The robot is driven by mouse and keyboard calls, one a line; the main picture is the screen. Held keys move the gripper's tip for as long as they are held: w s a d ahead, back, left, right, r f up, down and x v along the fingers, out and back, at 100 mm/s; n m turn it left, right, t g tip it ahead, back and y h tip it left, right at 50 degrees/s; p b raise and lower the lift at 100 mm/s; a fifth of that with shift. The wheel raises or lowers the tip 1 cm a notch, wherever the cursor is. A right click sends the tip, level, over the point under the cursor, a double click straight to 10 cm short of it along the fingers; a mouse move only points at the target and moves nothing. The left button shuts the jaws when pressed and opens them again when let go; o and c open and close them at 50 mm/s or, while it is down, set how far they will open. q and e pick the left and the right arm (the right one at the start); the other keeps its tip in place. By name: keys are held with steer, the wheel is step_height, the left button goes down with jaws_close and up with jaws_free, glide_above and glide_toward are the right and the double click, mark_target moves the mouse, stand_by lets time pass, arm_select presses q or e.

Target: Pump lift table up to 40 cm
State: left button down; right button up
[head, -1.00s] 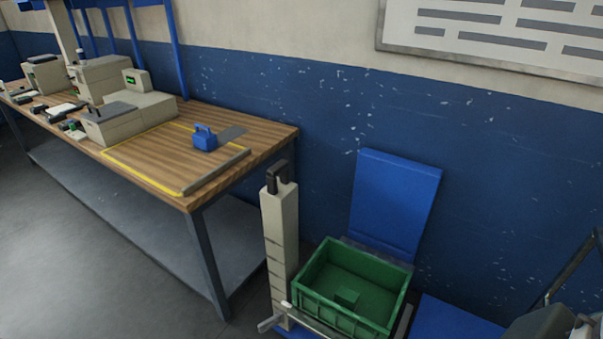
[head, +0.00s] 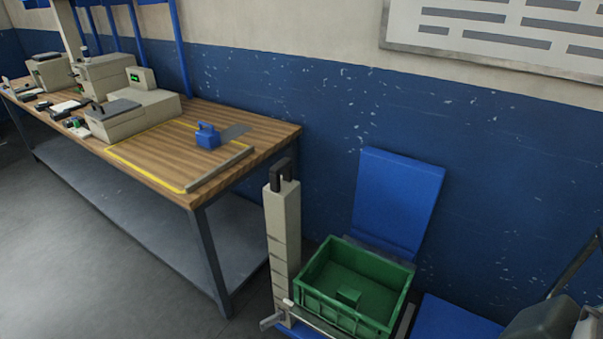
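At the bottom of the head view, a beige column (head: 283,232) with dark marks down its side and a black handle (head: 281,174) on top stands beside a green crate (head: 334,307). A metal bar (head: 318,320) runs along the crate's near side. A small grey lever-like part (head: 271,321) sits by the column's foot. These seem to belong to the lift table; its lower part is cut off by the frame, so its height cannot be read. Neither of my grippers is in view.
A wooden bench (head: 253,148) with a blue weight-like block (head: 207,136) and beige machines (head: 135,112) stands left. A blue panel (head: 398,202) is upright against the wall behind the crate. A dark grey object (head: 538,321) sits bottom right. The floor (head: 95,240) at left is clear.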

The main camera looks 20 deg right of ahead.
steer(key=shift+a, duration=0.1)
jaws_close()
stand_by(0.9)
